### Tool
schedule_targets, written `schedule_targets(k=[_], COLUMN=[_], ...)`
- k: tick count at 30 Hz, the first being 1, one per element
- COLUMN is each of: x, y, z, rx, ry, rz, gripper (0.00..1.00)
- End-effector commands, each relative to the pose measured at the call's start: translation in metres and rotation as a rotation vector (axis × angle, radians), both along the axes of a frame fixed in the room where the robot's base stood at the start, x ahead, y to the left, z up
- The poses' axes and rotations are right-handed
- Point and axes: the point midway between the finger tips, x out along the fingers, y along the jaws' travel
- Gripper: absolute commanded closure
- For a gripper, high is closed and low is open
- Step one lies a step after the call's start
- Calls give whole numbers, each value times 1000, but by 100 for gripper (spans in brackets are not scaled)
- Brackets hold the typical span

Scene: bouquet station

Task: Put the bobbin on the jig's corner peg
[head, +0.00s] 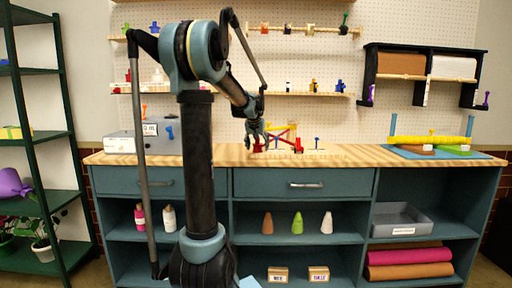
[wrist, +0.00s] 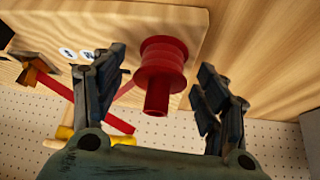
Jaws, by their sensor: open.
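The red bobbin (wrist: 162,62) is a flanged spool with a narrower red stem toward the wrist camera. It is at the right end of a pale wooden board, likely the jig (wrist: 120,20), which has round white labels. In the head view, a red shape under the gripper appears to be the bobbin (head: 258,147). My gripper (wrist: 158,100) is open, its dark fingers on either side of the bobbin's stem and apart from it. In the head view, my gripper (head: 256,138) is just above the bench top. I cannot tell whether a peg is inside the bobbin.
A red strip (wrist: 115,122) and a yellow part are beside the jig. Red and yellow pieces (head: 290,131) and a blue peg (head: 317,142) stand right of the gripper. A grey box (head: 122,143) is left on the bench (head: 350,152), a blue mat (head: 400,153) right.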

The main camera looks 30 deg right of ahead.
Motion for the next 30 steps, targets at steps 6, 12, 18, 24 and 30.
schedule_targets(k=[6,12,18,24,30], x=[-1,-11,-25,-39,-45], y=[2,11,26,38,45], z=[4,24,57,84,99], rx=[0,0,0,0,0], ry=[0,0,0,0,0], rz=[1,1,2,2,2], gripper=[33,33,33,33,33])
